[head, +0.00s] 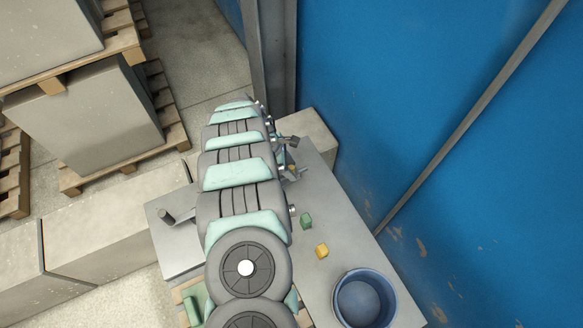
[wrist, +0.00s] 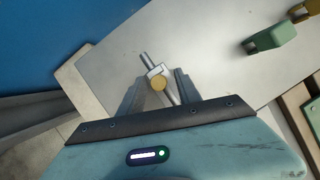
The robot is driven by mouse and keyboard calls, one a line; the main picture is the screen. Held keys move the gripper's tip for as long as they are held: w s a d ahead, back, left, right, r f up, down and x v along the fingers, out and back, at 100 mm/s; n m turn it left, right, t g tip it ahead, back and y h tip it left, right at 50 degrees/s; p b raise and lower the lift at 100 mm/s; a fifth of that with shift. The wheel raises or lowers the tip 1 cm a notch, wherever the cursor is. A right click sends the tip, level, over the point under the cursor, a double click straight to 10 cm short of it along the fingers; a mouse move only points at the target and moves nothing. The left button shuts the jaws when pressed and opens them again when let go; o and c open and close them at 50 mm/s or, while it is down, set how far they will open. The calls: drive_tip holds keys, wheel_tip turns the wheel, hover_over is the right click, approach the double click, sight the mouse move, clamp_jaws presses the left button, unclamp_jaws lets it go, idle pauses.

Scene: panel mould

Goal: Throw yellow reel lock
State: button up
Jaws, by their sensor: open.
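My gripper (wrist: 160,82) is open, with one finger on each side of the yellow piece. I cannot tell whether either finger touches it. In the head view a small yellow spot (head: 292,168) shows beside my gripper (head: 291,160), past the end of my arm. My arm hides much of the area around it.
A green block (head: 306,221) and a yellow block (head: 321,251) lie on the grey table (head: 325,205). A blue bowl (head: 352,276) stands at its near end. A grey peg (head: 167,215) stands left of my arm. A blue wall (head: 450,190) rises close on the right.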

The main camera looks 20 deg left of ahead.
drive_tip(key=shift+w+d+f, duration=0.2)
drive_tip(key=shift+f, duration=0.2)
drive_tip(key=shift+c, duration=0.2)
clamp_jaws()
idle(1.1)
